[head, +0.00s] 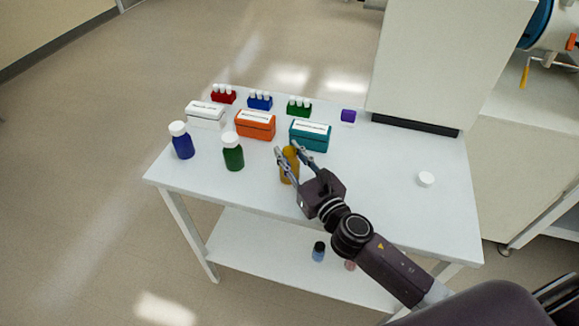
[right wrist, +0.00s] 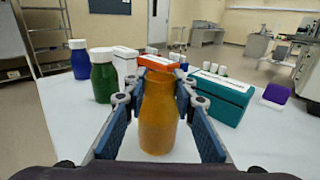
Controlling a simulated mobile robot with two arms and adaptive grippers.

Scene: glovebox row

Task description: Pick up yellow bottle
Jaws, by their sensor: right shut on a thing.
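The yellow bottle (head: 289,166) stands upright near the front edge of the white table, and no cap shows on it. In the right wrist view the bottle (right wrist: 158,115) is between the two blue-padded fingers. My right gripper (head: 287,160) is shut on the bottle in the head view. The right gripper's fingers (right wrist: 160,118) flank the bottle's body in the wrist view. The bottle's base appears at the table surface; I cannot tell whether it is lifted. My left gripper is not in view.
A green bottle (head: 233,152) and a blue bottle (head: 181,141) stand left. White (head: 206,116), orange (head: 256,125) and teal (head: 310,136) boxes stand behind. A loose white cap (head: 425,179) lies right, with clear table around it. Small vial racks (head: 260,101) and a purple block (head: 348,116) are at the back.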

